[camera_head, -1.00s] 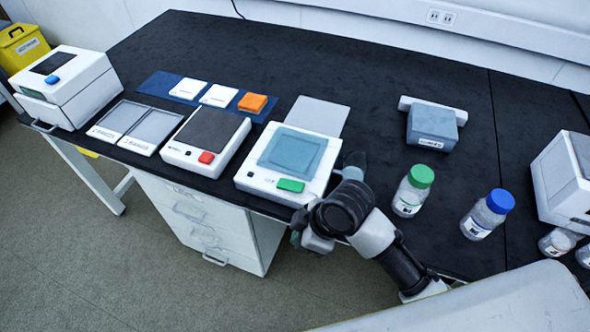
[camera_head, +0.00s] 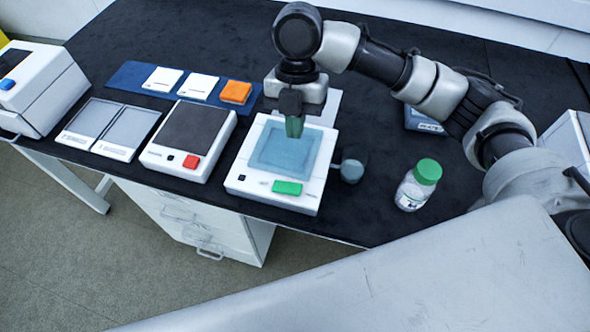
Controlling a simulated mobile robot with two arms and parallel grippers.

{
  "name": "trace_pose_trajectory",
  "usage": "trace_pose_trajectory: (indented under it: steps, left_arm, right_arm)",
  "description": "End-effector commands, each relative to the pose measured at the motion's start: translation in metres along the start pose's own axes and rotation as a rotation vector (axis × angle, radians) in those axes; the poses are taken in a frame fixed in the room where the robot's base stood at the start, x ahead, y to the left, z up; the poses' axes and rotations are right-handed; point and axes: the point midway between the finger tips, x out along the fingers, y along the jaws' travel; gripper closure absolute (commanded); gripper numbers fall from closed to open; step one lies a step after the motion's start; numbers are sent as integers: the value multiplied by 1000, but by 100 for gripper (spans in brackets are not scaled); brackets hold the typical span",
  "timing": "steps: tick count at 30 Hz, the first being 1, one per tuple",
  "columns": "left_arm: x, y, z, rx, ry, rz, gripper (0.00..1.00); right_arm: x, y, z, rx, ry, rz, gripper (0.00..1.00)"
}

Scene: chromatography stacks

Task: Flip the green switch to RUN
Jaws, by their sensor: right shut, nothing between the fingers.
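The green switch (camera_head: 287,187) is on the front edge of a white device (camera_head: 250,182) with a square blue-grey top plate (camera_head: 270,153). I cannot read any marking beside the switch. My right gripper (camera_head: 294,130) points down over the far right part of the plate, behind the switch and apart from it. Its fingers are shut with nothing between them. My left gripper is not in view.
To the left stand a device with a red switch (camera_head: 191,162), two grey trays (camera_head: 127,130) and a white box (camera_head: 60,88). Orange (camera_head: 236,92) and white blocks lie on a blue mat. A round grey knob (camera_head: 352,171) and a green-capped bottle (camera_head: 418,186) are at right.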

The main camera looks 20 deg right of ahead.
Motion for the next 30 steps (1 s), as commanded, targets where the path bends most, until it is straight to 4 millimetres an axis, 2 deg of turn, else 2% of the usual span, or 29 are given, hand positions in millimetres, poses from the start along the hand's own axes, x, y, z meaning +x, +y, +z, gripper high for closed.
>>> trace_pose_trajectory:
  steps: [10,14,17,30]
  left_arm:
    - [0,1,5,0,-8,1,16]
    - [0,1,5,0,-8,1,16]
    - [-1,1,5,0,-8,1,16]
    - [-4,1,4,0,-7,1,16]
  right_arm:
    - [0,0,0,-3,0,-1,100]
    - [9,0,0,-2,1,-2,100]
    - [24,-1,0,-2,3,-3,100]
    - [112,-2,3,0,2,-2,100]
